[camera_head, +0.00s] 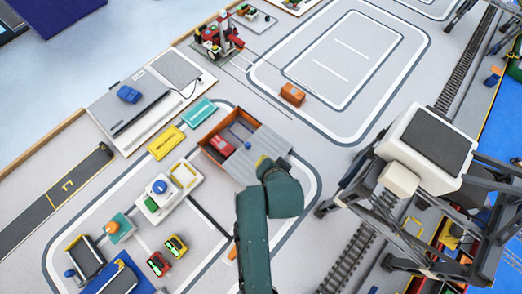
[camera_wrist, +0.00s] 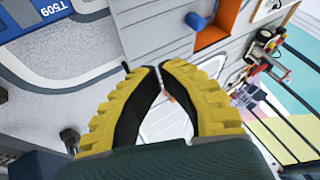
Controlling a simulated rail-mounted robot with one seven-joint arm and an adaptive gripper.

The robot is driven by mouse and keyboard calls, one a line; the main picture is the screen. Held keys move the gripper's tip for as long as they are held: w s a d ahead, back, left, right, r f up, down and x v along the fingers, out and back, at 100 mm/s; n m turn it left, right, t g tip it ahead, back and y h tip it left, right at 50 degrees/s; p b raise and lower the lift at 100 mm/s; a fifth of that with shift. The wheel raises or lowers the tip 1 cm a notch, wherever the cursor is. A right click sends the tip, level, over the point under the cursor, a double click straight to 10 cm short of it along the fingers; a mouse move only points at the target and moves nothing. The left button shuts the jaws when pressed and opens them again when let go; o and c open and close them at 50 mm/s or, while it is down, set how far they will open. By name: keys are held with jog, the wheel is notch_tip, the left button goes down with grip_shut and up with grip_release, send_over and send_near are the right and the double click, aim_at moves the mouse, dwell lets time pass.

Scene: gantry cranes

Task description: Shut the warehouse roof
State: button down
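The warehouse (camera_head: 204,142) is an orange-walled box with a grey slatted roof (camera_head: 270,141). The roof is partly open at the left, where a red block (camera_head: 221,145) shows inside. A small blue knob (camera_head: 247,145) stands on the roof near the opening. In the wrist view the blue knob (camera_wrist: 195,20) is beside the orange opening (camera_wrist: 218,27), above and right of my fingertips. My gripper (camera_head: 264,162) is over the roof's near part, apart from the knob. In the wrist view its yellow-and-black fingers (camera_wrist: 158,68) nearly meet at the tips, with nothing held. My arm hides the warehouse's near right corner.
A gantry crane (camera_head: 425,150) stands to the right over rails. Yellow (camera_head: 166,142) and teal (camera_head: 198,112) containers lie left of the warehouse. Small vehicles and loading stations fill the lower left. An orange block (camera_head: 292,94) lies beyond, beside clear marked floor.

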aim_at(255, 146)
jog(key=b+x, duration=0.2)
jog(key=x, duration=0.6)
jog(key=shift+s, duration=0.1)
jog(key=w+a, duration=0.2)
jog(key=shift+w+a+f+b, duration=0.2)
jog(key=shift+w+f+b, duration=0.05)
jog(key=shift+w+b, duration=0.15)
jog(key=shift+w+a, duration=0.2)
